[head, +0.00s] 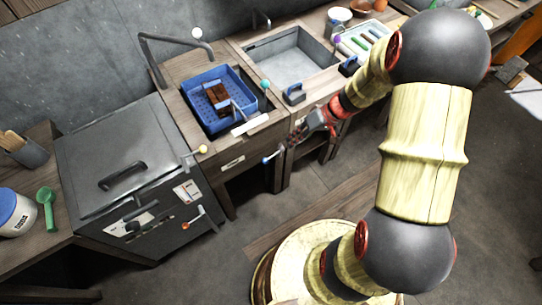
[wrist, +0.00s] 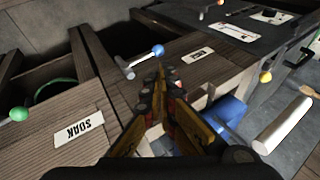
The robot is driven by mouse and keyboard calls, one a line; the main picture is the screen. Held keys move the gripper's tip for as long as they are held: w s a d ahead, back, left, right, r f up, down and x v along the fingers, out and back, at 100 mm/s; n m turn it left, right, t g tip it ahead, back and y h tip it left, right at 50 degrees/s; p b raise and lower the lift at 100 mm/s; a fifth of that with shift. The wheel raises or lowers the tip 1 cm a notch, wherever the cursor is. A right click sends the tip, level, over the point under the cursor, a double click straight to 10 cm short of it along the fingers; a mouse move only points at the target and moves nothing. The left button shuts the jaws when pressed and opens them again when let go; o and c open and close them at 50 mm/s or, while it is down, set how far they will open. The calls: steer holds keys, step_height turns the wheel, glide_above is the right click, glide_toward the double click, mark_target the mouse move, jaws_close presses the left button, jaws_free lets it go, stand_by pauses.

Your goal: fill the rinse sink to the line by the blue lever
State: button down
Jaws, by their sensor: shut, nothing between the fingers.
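The rinse sink (head: 183,107) is the left basin, with a blue basket (head: 215,78) inside it. Its RINSE plate (head: 233,163) is on the wooden front and also shows upside down in the wrist view (wrist: 198,55). The blue lever (head: 268,159) sticks out from the counter front, right of that plate. In the wrist view its blue ball (wrist: 158,50) is just beyond my fingertips. My gripper (head: 292,142) is shut and empty, close to the lever; contact cannot be told. I cannot make out the fill line or water level.
A tall tap (head: 160,39) stands behind the rinse sink. A second sink (head: 290,60) is to its right. A white bar (head: 252,124) lies at the rinse sink's front.

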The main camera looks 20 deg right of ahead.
mark_target(266, 159)
steer(key=shift+n, duration=0.4)
steer(key=b+x, duration=0.4)
steer(key=x, duration=0.9)
steer(key=shift+a+f+b, duration=0.2)
steer(key=shift+b, duration=0.15)
steer(key=shift+a+f, duration=0.15)
steer(key=shift+f, duration=0.05)
steer(key=shift+w+f, duration=0.1)
steer(key=shift+w, duration=0.05)
